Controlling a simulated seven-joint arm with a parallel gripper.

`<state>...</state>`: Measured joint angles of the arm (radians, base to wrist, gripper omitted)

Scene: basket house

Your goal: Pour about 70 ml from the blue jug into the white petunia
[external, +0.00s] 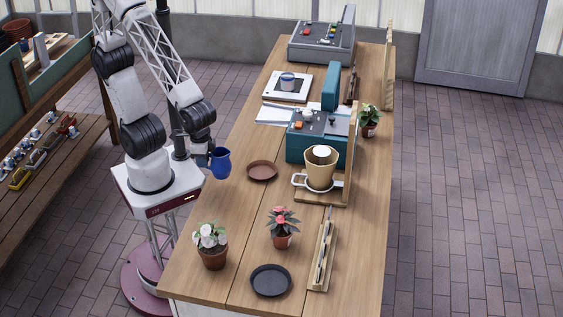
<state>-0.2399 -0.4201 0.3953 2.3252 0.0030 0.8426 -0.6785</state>
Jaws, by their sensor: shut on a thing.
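The blue jug (221,163) is in the external view, near the left edge of the bench. My gripper (205,155) is at the jug's left side and shut on it; the fingers are small and partly hidden. The jug looks roughly upright and appears to be held above the bench's left edge. The liquid inside it cannot be made out. The white petunia (209,236) stands upright in a terracotta pot at the front left of the bench, nearer the camera than the jug and apart from it.
A red-flowered plant (282,222) stands right of the petunia. A dark saucer (271,281) and a wooden rack (322,258) are at the front. A brown saucer (262,171) lies right of the jug. A beige pot (320,174) and teal machine (303,149) stand farther right.

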